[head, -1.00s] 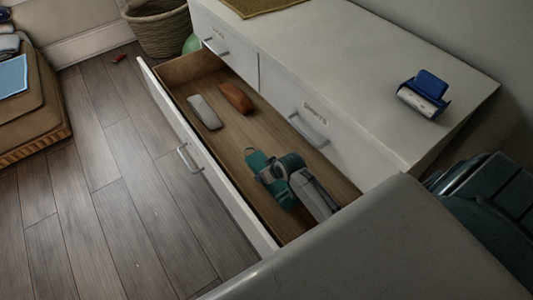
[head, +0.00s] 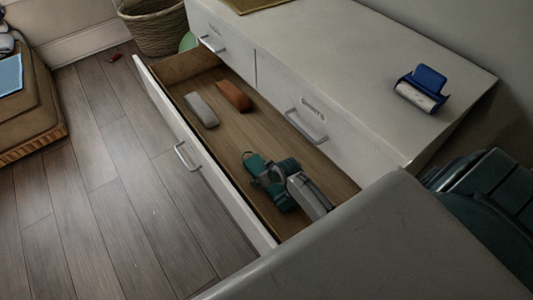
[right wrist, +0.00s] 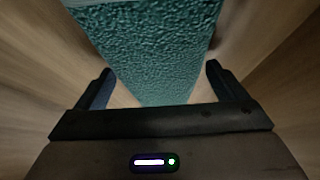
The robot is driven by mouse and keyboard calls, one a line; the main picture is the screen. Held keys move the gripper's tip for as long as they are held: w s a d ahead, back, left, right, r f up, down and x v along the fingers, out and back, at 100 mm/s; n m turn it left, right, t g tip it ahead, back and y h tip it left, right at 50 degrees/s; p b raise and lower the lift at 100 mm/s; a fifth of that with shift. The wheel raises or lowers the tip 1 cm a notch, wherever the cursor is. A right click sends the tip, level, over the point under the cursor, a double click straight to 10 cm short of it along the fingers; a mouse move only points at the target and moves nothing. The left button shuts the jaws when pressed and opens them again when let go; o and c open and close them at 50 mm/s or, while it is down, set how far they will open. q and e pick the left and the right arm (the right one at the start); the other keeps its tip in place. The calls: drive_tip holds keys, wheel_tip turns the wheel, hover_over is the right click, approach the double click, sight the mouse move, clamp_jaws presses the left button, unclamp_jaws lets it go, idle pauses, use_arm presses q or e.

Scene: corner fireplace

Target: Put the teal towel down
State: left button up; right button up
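The teal towel (head: 283,201) lies in the open drawer, at its near end, under my right gripper (head: 268,177). A loop shows at its far end. In the right wrist view the towel (right wrist: 150,45) fills the space ahead, between the two dark fingers of the right gripper (right wrist: 160,88). The fingers stand wide apart, with a visible gap between the towel's edge and the right finger. The middle of the towel is partly hidden by the gripper in the head view. My left gripper is not in view.
A grey case (head: 201,110) and a brown case (head: 234,96) lie farther back in the drawer (head: 215,160). The drawer's middle is bare. The white cabinet top (head: 350,70) holds a blue-and-white roller (head: 421,88). A wicker basket (head: 155,27) stands beyond.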

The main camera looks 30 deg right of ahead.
drive_tip(key=p+v, duration=0.2)
drive_tip(key=v, duration=0.9)
drive_tip(key=shift+s+r+p, duration=0.1)
drive_tip(key=shift+r+p, duration=0.25)
drive_tip(key=shift+p, duration=0.05)
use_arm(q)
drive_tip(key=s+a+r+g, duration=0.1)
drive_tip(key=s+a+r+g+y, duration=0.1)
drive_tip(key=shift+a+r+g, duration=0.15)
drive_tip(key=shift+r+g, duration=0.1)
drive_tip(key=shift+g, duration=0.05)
use_arm(e)
drive_tip(key=s+a+r+g, duration=0.1)
drive_tip(key=s+a+r, duration=0.1)
drive_tip(key=s+r, duration=0.3)
drive_tip(key=s+a+r, duration=0.3)
drive_tip(key=s+r, duration=0.3)
drive_tip(key=s, duration=0.8)
drive_tip(key=shift+s+g+h, duration=0.2)
drive_tip(key=shift+g+h, duration=0.2)
drive_tip(key=shift+r, duration=0.1)
